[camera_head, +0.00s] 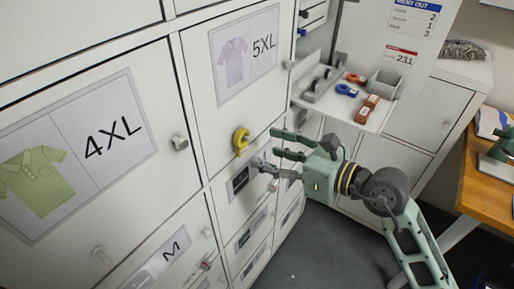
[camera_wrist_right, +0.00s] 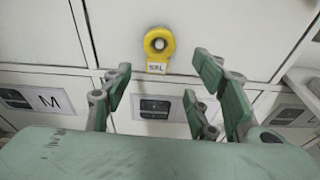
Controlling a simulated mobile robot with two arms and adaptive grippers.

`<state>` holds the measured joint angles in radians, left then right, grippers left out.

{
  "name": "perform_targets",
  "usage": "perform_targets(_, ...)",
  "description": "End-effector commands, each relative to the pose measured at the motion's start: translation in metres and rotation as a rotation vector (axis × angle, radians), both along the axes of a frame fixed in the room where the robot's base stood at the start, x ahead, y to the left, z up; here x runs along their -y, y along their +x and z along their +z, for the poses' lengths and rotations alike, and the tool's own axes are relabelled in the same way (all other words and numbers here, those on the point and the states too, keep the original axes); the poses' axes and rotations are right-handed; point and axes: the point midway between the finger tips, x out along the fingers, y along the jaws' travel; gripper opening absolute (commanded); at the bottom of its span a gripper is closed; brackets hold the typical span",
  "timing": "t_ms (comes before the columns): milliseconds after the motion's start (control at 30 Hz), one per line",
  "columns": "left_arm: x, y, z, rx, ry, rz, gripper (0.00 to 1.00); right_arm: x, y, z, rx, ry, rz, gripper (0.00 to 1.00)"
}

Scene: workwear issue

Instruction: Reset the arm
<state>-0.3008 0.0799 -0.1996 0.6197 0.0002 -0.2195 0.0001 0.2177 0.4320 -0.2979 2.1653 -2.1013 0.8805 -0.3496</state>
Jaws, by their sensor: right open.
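My right gripper (camera_head: 272,154) is open and empty in front of the cabinet in the head view. Its arm comes in from the lower right. In the right wrist view its spread green fingers (camera_wrist_right: 160,92) frame a drawer front, with nothing between them. A yellow ring-shaped tag (camera_head: 241,140) hangs on the 5XL door (camera_head: 203,115), just left of the fingertips and apart from them. In the right wrist view the yellow tag (camera_wrist_right: 158,44) sits above and between the fingers, with a small label below it. My left gripper is not in view.
A 4XL door (camera_head: 165,185) and an M drawer (camera_head: 172,249) are at left. A shelf (camera_head: 333,106) holds blue and orange tags and a grey bin (camera_head: 386,84). A wooden desk (camera_head: 477,190) stands at right. Grey floor (camera_head: 325,245) is open below my arm.

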Motion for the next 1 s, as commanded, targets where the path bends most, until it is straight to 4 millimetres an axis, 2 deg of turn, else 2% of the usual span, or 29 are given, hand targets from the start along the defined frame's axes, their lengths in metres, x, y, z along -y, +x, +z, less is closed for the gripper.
perform_targets(100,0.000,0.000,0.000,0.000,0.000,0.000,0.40,0.022,-0.016,0.004,-0.001,-0.004,-0.002,0.54)
perform_targets(300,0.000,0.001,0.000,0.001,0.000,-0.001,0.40,0.046,-0.034,0.011,-0.002,-0.002,0.000,0.54)
perform_targets(567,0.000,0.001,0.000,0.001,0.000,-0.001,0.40,0.055,-0.041,0.015,0.000,0.002,0.001,0.54)
perform_targets(667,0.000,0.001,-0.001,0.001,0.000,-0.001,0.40,0.055,-0.037,0.009,-0.034,0.039,-0.005,0.54)
perform_targets(767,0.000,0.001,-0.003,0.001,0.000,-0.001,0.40,0.059,-0.023,-0.011,-0.156,0.175,-0.033,0.54)
perform_targets(867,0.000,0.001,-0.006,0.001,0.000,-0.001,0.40,0.072,0.003,-0.051,-0.369,0.426,-0.110,0.54)
perform_targets(967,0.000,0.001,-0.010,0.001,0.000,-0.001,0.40,0.098,0.031,-0.112,-0.618,0.740,-0.253,0.54)
perform_targets(1000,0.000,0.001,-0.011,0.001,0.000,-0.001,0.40,0.110,0.038,-0.139,-0.706,0.855,-0.318,0.54)
